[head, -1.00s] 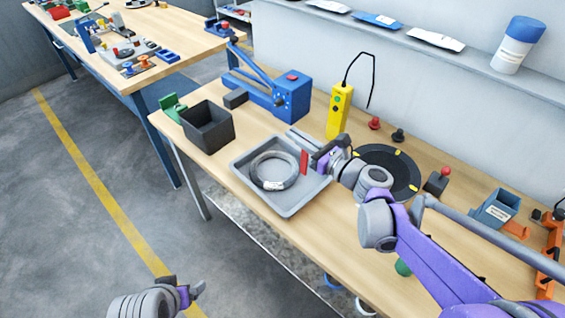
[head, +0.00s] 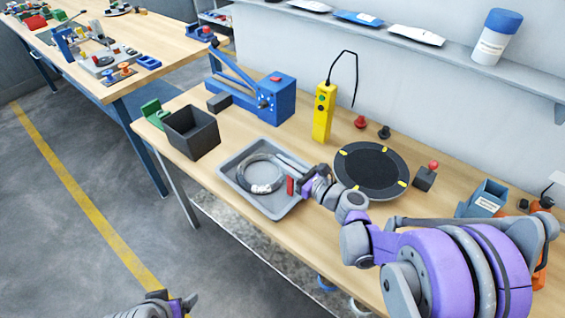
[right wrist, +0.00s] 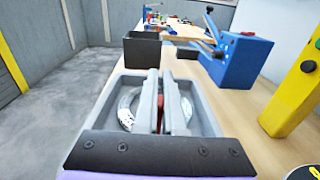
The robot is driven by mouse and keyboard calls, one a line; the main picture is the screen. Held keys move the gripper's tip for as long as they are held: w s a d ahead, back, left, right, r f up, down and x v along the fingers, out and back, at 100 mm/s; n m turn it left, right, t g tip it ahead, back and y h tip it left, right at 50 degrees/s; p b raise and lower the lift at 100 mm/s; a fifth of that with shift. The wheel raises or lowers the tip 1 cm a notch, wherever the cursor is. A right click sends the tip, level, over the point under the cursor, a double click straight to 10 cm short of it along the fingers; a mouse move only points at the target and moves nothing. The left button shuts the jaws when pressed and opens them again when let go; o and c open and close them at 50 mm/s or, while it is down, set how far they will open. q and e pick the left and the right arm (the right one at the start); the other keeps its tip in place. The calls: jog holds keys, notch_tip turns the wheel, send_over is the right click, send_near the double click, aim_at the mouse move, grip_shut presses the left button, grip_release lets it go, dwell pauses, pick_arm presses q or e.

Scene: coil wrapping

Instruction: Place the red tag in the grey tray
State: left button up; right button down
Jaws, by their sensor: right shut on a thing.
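The grey tray (head: 226,165) lies on the near bench with a grey wire coil (head: 242,181) inside it. My right gripper (head: 292,174) is over the right part of the tray, shut on the red tag (head: 290,186). The tag hangs upright beside the coil's right side; whether it touches the tray floor I cannot tell. In the right wrist view the tag (right wrist: 160,114) shows as a thin red strip between the two grey fingers, with the coil (right wrist: 127,112) behind them. My left gripper (head: 178,300) is at the bottom edge, partly cut off, away from the bench.
A black bin (head: 192,132) stands left of the tray. A blue press (head: 272,98) and a yellow control box (head: 324,112) stand behind it. A round black turntable (head: 371,168) is to the right, with a red-knobbed block (head: 426,176) beside it.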

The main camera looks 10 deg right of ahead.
jog(key=shift+f, duration=0.15)
jog(key=c, duration=1.4)
grip_release()
jog(key=shift+c, duration=0.2)
jog(key=o, duration=0.4)
jog(key=b+v, duration=0.1)
jog(key=v, duration=1.1)
